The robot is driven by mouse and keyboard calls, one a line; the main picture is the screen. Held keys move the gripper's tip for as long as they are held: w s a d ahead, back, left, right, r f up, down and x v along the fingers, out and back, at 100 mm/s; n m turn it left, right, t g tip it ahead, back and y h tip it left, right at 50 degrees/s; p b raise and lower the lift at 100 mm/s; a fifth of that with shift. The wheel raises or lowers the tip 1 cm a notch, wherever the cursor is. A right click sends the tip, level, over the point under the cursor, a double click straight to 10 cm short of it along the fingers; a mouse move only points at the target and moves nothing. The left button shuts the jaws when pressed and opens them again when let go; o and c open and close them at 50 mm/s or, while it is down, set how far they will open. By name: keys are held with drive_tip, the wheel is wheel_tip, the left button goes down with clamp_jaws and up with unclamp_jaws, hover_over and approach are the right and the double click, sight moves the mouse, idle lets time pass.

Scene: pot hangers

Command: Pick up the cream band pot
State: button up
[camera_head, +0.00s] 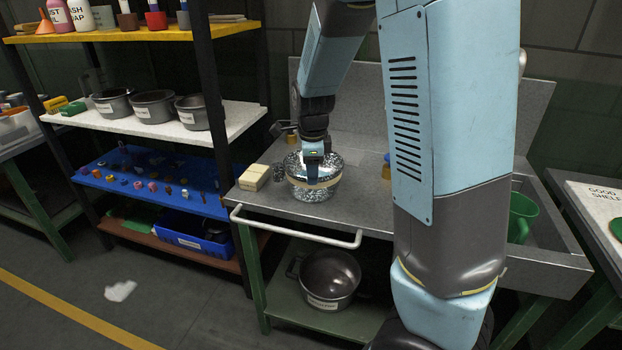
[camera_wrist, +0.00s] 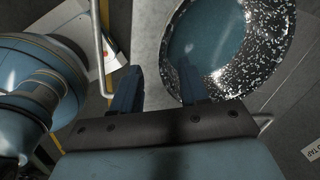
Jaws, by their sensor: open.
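The cream band pot (camera_head: 318,194) is black-and-white speckled with a cream band, and stands upright on the metal bench. My gripper (camera_head: 313,180) points down at the pot and hides part of it. In the wrist view the pot (camera_wrist: 256,68) fills the upper right, with its speckled wall and blue-grey inside in view. My open gripper also shows there (camera_wrist: 160,85). Its right finger overlaps the pot near the rim, and its left finger is outside the rim. I cannot tell whether either finger touches the pot.
The metal bench (camera_head: 370,213) has a rail (camera_head: 295,232) along its front. A cream block (camera_head: 254,177) is left of the pot. A dark pot (camera_head: 329,278) sits on the shelf below. A rack at left holds several dark pots on a white shelf (camera_head: 110,125).

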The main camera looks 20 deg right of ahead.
sight(312, 193)
drive_tip(key=f, duration=0.1)
drive_tip(key=w+f, duration=0.1)
drive_tip(key=f, duration=0.1)
drive_tip(key=shift+d, duration=0.2)
drive_tip(key=shift+w+f, duration=0.1)
drive_tip(key=shift+f, duration=0.65)
drive_tip(key=shift+c, duration=0.4)
clamp_jaws()
